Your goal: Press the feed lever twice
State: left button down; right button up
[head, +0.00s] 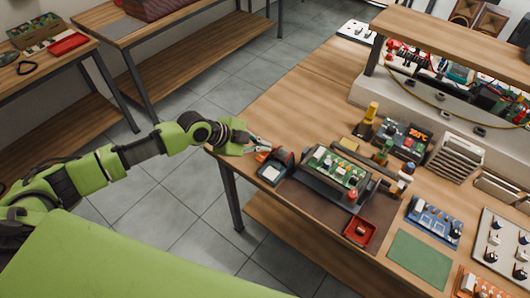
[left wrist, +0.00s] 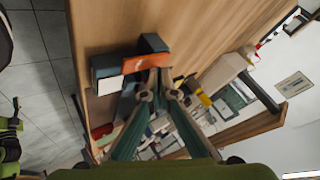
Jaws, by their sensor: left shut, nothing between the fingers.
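The feed lever looks to be the orange piece (head: 262,156) on a small dark device with a pale front face (head: 271,173), near the left edge of the workbench. In the left wrist view the orange lever (left wrist: 145,63) lies just beyond my fingertips. My left gripper (head: 262,145) is shut and empty, right by the lever on its far side in the head view. It also shows in the left wrist view (left wrist: 160,86). I cannot tell whether the fingertips touch the lever. My right gripper is not in view.
A green circuit board (head: 338,168) in a holder stands right of the device. A red tray (head: 360,232) and a green mat (head: 420,258) lie nearer the front. A raised shelf (head: 455,42) spans the back. The bench top behind my gripper is clear.

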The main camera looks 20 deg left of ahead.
aim_at(263, 154)
pick_arm(q)
jog(key=shift+f, duration=0.25)
jog(key=shift+s+f+b, duration=0.1)
jog(key=shift+f+b, duration=0.7)
jog(key=shift+f, duration=0.1)
dwell(0.7)
jog(key=shift+r, duration=0.1)
jog(key=shift+r+p, duration=0.85)
jog(key=shift+r, duration=0.3)
jog(key=shift+r, duration=0.15)
notch_tip(263, 154, up, 5)
jog(key=p, duration=0.4)
dwell(1.5)
